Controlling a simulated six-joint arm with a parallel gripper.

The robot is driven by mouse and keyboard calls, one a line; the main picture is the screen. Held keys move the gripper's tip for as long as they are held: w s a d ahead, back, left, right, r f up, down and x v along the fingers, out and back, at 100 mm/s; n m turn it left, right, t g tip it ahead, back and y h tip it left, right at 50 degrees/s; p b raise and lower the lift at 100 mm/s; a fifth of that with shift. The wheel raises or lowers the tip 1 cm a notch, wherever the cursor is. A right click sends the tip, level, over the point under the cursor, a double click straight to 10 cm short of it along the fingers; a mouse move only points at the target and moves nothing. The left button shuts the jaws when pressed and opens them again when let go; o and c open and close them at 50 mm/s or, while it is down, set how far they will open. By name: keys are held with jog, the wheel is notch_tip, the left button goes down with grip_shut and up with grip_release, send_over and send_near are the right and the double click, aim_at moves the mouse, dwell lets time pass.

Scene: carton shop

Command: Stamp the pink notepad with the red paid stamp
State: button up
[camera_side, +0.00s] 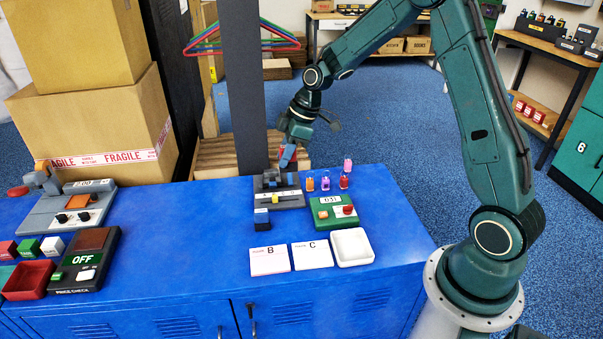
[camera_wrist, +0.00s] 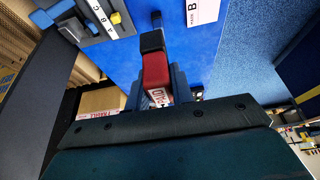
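The pink notepad (camera_side: 269,261), marked B, lies flat on the blue cabinet top, left of a white pad marked C (camera_side: 312,255). Part of the B pad (camera_wrist: 202,12) shows at the top of the wrist view. My gripper (camera_side: 288,156) is above the back of the cabinet, behind the pads and apart from them. In the wrist view, its fingers close on the red paid stamp (camera_wrist: 156,72), whose PAID label faces the camera. In the side view the stamp is mostly hidden by the fingers. A dark block (camera_side: 262,217) stands behind the B pad.
A grey slider device (camera_side: 280,201) stands below my gripper. A green device (camera_side: 333,212), small coloured bottles (camera_side: 325,184) and a white tray (camera_side: 352,247) are to the right. A price-check unit (camera_side: 86,260) and red bin (camera_side: 30,279) are at left.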

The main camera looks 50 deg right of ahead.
jog(key=shift+c, duration=1.1)
jog(key=shift+a+f, duration=0.25)
jog(key=s+a+f+n+g, duration=0.1)
jog(key=a+f+n, duration=0.2)
jog(key=a+f, duration=0.1)
jog(key=s+a+f+n+g, duration=0.1)
jog(key=s+a+f+n, duration=0.1)
jog(key=a, duration=0.3)
jog(key=s+a+f+n+g+y, duration=0.1)
jog(key=s+a+f+n, duration=0.1)
jog(key=a+f+n, duration=0.2)
jog(key=shift+x, duration=1)
jog(key=shift+a, duration=0.2)
jog(key=shift+f, duration=2.85)
jog(key=shift+f, duration=0.65)
jog(key=shift+r, duration=0.1)
